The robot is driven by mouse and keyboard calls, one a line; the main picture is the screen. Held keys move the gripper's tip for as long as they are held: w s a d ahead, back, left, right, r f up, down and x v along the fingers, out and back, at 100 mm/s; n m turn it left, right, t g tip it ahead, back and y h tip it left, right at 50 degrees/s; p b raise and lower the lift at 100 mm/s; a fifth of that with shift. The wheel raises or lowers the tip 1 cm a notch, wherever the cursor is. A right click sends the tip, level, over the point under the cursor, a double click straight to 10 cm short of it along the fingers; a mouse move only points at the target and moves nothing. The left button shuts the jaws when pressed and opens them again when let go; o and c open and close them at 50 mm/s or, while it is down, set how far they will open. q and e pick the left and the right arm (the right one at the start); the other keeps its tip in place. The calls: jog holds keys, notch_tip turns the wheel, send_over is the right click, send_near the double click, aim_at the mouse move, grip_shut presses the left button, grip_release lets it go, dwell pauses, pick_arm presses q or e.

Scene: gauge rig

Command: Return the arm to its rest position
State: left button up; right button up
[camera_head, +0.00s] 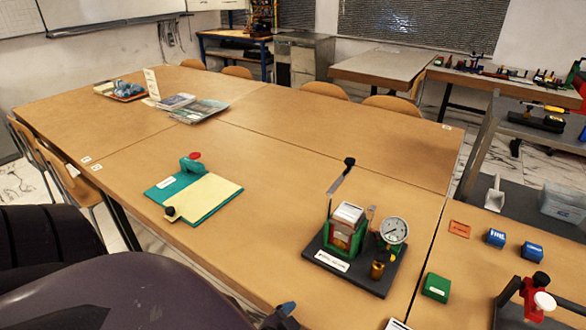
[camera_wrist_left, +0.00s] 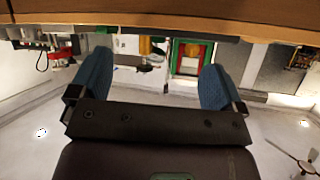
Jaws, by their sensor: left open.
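My left arm fills the bottom left of the head view. Part of my left gripper (camera_head: 283,312) shows at the bottom edge, in front of the table's near edge. In the left wrist view my left gripper (camera_wrist_left: 154,82) has its two blue fingers wide apart, with nothing between them. The gauge rig (camera_head: 355,255) stands on the table to the right of the gripper, apart from it. It has a black base, a lever with a black knob, a pale-topped block in a green frame and a round dial gauge (camera_head: 393,230). My right gripper is not in view.
A teal board with a yellow sheet (camera_head: 208,195) lies left of the rig. A green block (camera_head: 437,287), blue blocks (camera_head: 495,237) and a red device (camera_head: 538,298) are at the right. Leaflets and a tray (camera_head: 118,92) lie at the back left. The table middle is clear.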

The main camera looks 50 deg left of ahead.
pick_arm(q)
jog(key=shift+s+f+g, duration=0.3)
jog(key=shift+s+f, duration=0.1)
jog(key=shift+s, duration=0.3)
jog(key=shift+s+f+g, duration=0.3)
jog(key=shift+s+f, duration=0.1)
jog(key=shift+s, duration=0.25)
dwell(0.3)
